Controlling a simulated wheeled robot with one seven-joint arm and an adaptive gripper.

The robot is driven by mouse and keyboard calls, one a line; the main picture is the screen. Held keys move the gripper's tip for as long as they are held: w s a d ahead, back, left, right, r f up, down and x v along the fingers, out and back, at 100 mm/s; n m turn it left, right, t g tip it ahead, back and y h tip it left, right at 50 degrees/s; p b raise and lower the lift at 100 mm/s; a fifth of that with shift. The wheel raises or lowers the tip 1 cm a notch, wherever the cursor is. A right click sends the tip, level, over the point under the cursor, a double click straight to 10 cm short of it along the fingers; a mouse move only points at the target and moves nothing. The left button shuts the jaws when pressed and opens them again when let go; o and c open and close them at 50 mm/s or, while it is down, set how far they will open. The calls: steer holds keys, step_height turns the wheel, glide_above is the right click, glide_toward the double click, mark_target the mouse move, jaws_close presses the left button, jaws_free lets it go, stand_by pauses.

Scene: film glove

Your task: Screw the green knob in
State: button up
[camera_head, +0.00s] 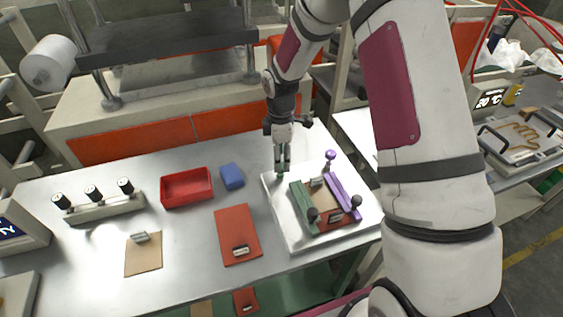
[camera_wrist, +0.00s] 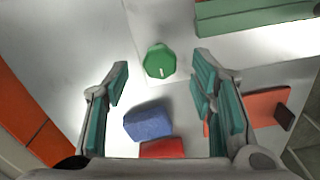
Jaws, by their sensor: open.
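The green knob (camera_wrist: 159,61) is a faceted round knob with a small white mark. In the wrist view it sits on the corner area of the pale plate (camera_wrist: 222,70), just beyond and between my fingertips. My gripper (camera_wrist: 162,77) is open with its teal-padded fingers spread apart; I see no contact with the knob. In the head view my gripper (camera_head: 283,168) points down over the back left corner of the plate (camera_head: 290,238), and the knob is mostly hidden by the fingers there.
Bare table (camera_head: 190,260) separates the pads.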

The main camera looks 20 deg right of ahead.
steer(key=shift+f, duration=1.45)
steer(key=c, duration=1.1)
steer(key=shift+c, duration=0.4)
